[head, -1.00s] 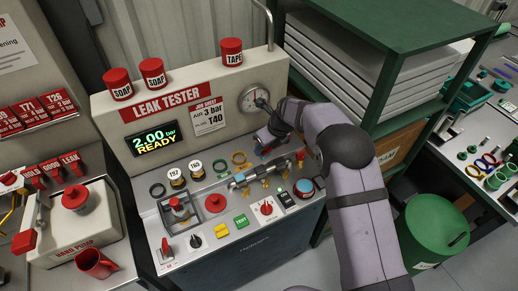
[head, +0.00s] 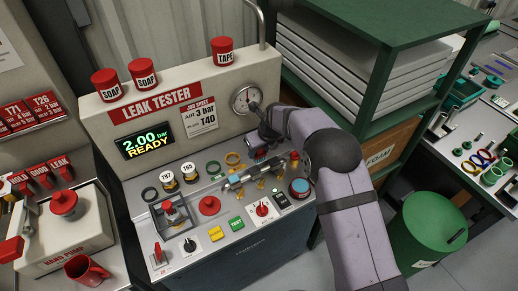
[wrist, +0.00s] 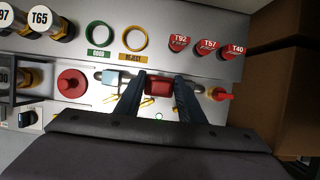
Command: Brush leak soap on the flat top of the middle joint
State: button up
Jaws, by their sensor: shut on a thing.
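My gripper (wrist: 159,78) is shut on a red block-like thing (wrist: 158,88), seen end-on between its two dark fingers in the wrist view. Whether it is a brush handle or cap cannot be told, and no bristles show. In the head view my gripper (head: 261,147) is above the metal pipe assembly (head: 238,181) on the leak tester's sloping panel. Brass fittings show along the assembly, with a red end piece at its right. The middle joint is partly hidden by my gripper, so contact cannot be told. Two red-lidded SOAP pots (head: 105,84) (head: 146,75) stand on the tester's top.
The leak tester's display (head: 149,140) reads 2.00 bar READY. A TAPE pot (head: 222,51) and gauge (head: 246,98) are behind. A green shelf rack (head: 385,75) stands close at right.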

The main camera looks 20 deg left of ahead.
notch_tip(320, 180, down, 4)
jog(key=b, duration=0.3)
jog(key=shift+f, duration=0.15)
jog(key=shift+a+f, duration=0.1)
jog(key=shift+f, duration=0.25)
jog(key=shift+s+a, duration=1.35)
jog(key=shift+s, duration=0.1)
jog(key=shift+w+d+f+b, duration=0.1)
jog(key=shift+w+d+b, duration=0.1)
jog(key=shift+b, duration=0.1)
jog(key=shift+w+d, duration=1.35)
notch_tip(320, 180, up, 8)
jog(key=p, duration=0.6)
jog(key=shift+s+a, duration=0.1)
